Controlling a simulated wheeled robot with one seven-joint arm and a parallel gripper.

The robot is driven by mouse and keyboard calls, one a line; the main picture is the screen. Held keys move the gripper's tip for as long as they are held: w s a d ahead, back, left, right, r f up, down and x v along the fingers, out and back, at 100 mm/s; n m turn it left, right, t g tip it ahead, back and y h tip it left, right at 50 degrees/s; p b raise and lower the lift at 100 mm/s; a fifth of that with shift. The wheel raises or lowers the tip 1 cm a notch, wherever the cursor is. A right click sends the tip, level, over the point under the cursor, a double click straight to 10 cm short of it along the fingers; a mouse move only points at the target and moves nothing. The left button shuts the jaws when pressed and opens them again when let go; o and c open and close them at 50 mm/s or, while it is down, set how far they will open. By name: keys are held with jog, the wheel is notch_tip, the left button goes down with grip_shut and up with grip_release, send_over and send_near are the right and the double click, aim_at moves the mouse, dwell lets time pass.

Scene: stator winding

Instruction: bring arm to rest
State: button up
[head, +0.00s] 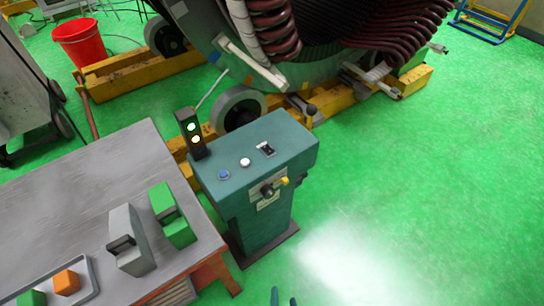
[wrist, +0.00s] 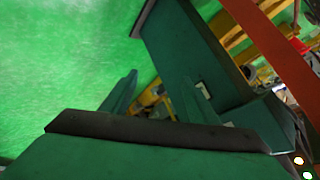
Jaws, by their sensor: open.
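My gripper (head: 284,299) shows only as two teal fingertips at the bottom edge of the head view. They stand apart with nothing between them, over the green floor in front of the control pedestal (head: 260,222). The rest of my arm is out of that view. No object is seen held.
A grey table (head: 80,200) at left carries grey and green blocks and a tray (head: 92,277) with an orange block. A signal light (head: 191,134) stands on the pedestal. The large stator (head: 330,62) sits behind on yellow beams. Green floor at right is clear.

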jog(key=s+a+r+n+t, duration=0.2)
jog(key=s+r+n, duration=0.1)
jog(key=r, duration=1)
jog(key=s+a+r+n+t, duration=0.2)
jog(key=s+r+n+t, duration=0.1)
jog(key=r, duration=1)
jog(key=shift+s+n+t+h, duration=0.3)
jog(key=shift+s+n, duration=0.3)
jog(key=shift+s, duration=0.2)
jog(key=shift+f, duration=0.1)
jog(key=shift+c, duration=0.3)
